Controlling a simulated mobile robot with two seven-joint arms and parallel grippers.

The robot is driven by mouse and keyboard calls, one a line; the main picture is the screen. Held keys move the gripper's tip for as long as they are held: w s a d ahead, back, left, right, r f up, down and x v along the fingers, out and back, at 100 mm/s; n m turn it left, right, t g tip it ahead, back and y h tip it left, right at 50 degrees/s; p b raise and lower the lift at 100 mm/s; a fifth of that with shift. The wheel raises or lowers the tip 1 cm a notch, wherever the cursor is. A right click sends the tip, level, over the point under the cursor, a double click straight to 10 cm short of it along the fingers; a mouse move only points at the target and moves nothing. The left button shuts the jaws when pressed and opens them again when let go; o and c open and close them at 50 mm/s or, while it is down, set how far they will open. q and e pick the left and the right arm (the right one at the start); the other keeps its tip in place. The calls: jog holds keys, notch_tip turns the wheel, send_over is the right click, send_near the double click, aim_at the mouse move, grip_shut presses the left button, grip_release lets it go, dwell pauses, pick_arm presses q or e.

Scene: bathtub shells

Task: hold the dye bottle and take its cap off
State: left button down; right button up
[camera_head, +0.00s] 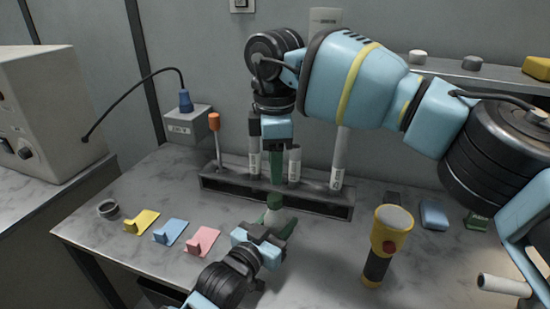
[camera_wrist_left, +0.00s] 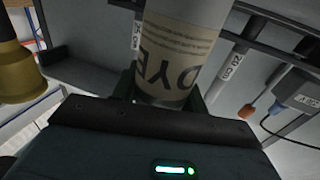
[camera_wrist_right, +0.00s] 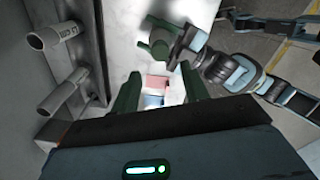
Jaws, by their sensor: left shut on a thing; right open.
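The dye bottle (camera_head: 269,213) stands at the front of the rack in the head view, its top pale and green. My left gripper (camera_head: 275,223) is shut on it from the front. In the left wrist view the bottle (camera_wrist_left: 178,60) fills the space between the fingers, with a brown label reading "DYE". My right gripper (camera_head: 276,180) points down above the bottle's green cap (camera_head: 274,201), apart from it. In the right wrist view my right gripper (camera_wrist_right: 160,90) is open and empty. There the green bottle top and left fingers overlap beyond the fingertips, hard to separate.
A dark rack (camera_head: 330,205) with several labelled tubes and an orange-topped rod stands behind the bottle. A yellow-black flashlight (camera_head: 388,240) stands to the right.

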aim_at(275, 197)
jog(key=shift+f, duration=3.8)
